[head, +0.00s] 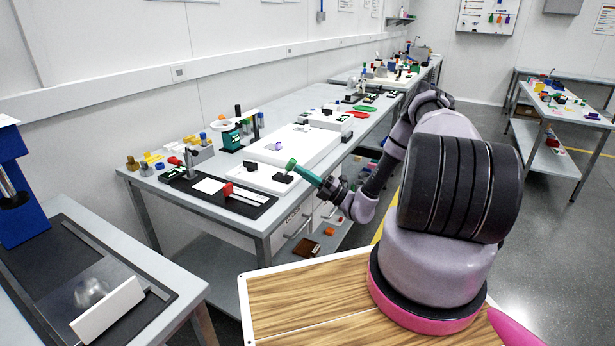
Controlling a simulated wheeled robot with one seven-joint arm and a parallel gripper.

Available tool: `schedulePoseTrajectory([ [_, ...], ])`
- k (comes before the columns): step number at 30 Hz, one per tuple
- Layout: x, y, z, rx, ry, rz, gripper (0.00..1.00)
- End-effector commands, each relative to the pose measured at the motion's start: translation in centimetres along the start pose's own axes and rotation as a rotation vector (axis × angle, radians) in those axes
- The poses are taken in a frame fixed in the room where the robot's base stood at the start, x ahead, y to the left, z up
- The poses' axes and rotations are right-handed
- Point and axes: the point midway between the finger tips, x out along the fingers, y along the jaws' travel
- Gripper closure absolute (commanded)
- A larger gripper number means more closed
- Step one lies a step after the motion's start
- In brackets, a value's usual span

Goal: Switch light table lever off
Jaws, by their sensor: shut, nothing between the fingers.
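The light table (318,146) is a bright white flat panel on the long bench. At its near end is a white block (258,180) with a small black mount (284,178). My gripper (325,187) is dark and small in the view, at the lower right end of the green bar. Its fingers look closed. Whether they touch the bar cannot be told, and the fingertips are partly hidden.
A black tray with a red-handled tool (229,189) lies left of the white block. A green stand (232,137) and small coloured parts are behind. A drawer unit is under the bench. My arm fills the right. Open floor (545,240) lies right.

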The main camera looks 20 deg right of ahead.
Motion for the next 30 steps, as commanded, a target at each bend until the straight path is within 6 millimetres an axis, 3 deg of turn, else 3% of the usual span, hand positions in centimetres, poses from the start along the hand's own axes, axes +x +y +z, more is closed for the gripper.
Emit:
schedulePoseTrajectory([
  [17,0.6,0.4,0.0,0.014,0.005,-0.073,1.00],
  [30,3.5,1.4,0.5,0.079,0.007,-0.425,1.00],
])
